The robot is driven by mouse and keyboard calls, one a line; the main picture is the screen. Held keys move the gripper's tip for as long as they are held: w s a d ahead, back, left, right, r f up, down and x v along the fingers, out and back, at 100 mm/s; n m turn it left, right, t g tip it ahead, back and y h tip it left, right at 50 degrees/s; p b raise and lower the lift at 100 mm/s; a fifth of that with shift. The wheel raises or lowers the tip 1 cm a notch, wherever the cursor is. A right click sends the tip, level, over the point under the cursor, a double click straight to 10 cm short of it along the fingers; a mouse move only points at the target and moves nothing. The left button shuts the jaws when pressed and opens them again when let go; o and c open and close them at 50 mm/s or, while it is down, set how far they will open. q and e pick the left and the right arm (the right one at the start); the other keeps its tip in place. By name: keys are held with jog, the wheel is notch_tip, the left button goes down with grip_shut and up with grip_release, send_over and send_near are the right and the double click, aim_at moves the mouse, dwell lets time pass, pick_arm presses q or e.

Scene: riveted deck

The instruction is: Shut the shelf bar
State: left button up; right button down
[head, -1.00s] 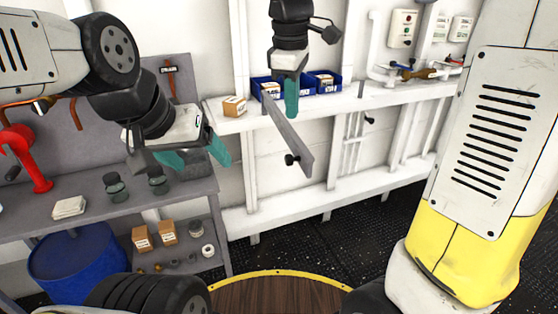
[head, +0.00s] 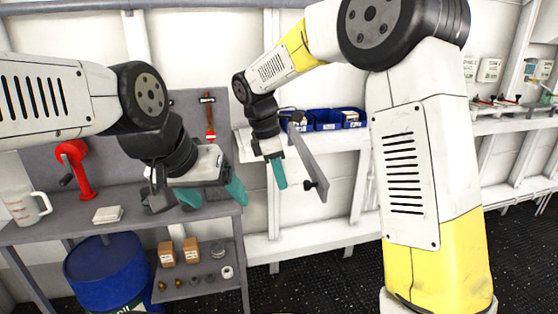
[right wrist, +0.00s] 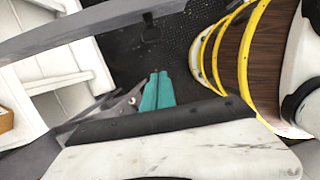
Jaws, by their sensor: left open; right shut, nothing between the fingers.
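The shelf bar (head: 308,158) is a flat grey bar with a black knob (head: 312,184) near its free end. It sticks out from the shelf (head: 350,133) towards me, swung away from the shelf's front edge. My right gripper (head: 279,176) is shut and empty, pointing down just left of the bar in the head view, with a small gap seen between them. In the right wrist view the bar (right wrist: 90,27) crosses the top, clear of the shut teal fingers (right wrist: 157,90). My left gripper (head: 212,196) is open and empty over the grey bench.
Blue bins (head: 327,120) stand on the shelf behind the bar. The floor below the bar is open.

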jog(key=shift+w+d+f, duration=0.1)
jog(key=shift+w+d, duration=0.1)
jog(key=shift+d, duration=0.8)
jog(key=shift+w+d+f, duration=0.1)
jog(key=shift+w+d, duration=0.1)
jog(key=shift+d, duration=0.8)
jog(key=shift+d, duration=0.15)
